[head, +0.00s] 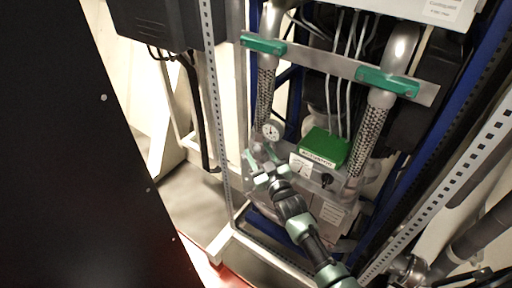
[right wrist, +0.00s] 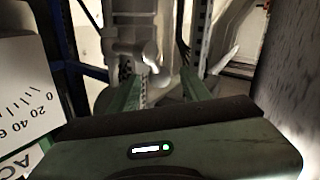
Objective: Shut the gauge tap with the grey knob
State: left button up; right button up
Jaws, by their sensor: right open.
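The round white pressure gauge (head: 272,130) sits at the lower end of the left pipe in the head view. My right gripper (head: 261,170) is just below it, reaching in from the lower right. In the right wrist view my right gripper (right wrist: 160,90) has its two green fingers spread apart. A pale grey fitting (right wrist: 130,40) shows beyond and partly between the fingertips; I cannot tell whether they touch it. The grey knob cannot be made out clearly and may be hidden by the gripper. My left gripper is not in view.
A green box (head: 325,147) stands right of the gripper, above a panel with a black knob (head: 327,179). A meter face (right wrist: 25,95) is close at left in the wrist view. A perforated metal upright (head: 217,90) and a large black panel (head: 80,160) stand at left.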

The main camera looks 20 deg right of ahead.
jog(key=shift+w+a, duration=0.1)
jog(key=shift+w, duration=1)
